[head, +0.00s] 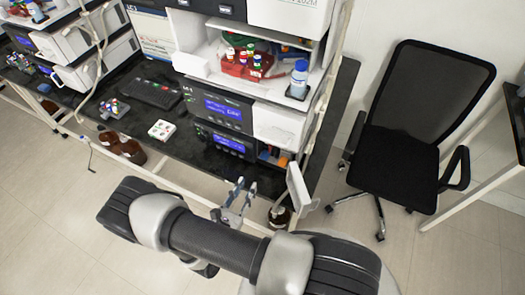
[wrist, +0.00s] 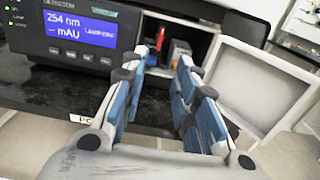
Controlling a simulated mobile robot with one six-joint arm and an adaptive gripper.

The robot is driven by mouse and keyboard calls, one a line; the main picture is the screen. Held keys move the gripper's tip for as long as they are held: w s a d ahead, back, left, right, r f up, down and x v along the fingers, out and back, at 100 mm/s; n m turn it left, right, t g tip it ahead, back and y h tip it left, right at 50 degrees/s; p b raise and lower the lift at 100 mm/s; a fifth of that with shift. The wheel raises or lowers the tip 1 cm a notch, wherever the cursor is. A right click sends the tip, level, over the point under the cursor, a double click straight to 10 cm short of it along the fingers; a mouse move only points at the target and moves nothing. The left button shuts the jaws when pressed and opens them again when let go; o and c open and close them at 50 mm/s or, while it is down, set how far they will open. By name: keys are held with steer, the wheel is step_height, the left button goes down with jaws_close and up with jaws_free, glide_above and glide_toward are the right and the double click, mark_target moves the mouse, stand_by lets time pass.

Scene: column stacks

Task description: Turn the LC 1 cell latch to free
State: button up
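The LC 1 stack (head: 215,110) stands on the dark bench, with two units with blue screens low in it. Its lowest unit, a detector (wrist: 75,40), reads "254 nm" in the wrist view. To the right of that screen is an open compartment (wrist: 205,45).
A pale door panel (head: 298,188) is swung open to the right of my gripper; it also shows in the wrist view (wrist: 265,88). A brown bottle (head: 279,216) stands low beneath it. A black chair (head: 405,130) is at the right. Brown bottles (head: 122,148) stand at the left.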

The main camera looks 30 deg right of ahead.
mark_target(269, 149)
steer(key=b+x, duration=0.1)
steer(key=x, duration=1.5)
steer(key=shift+w+d+r, duration=0.1)
steer(key=shift+w+d, duration=0.1)
steer(key=shift+d, duration=0.15)
steer(key=shift+c, duration=0.6)
jaws_close()
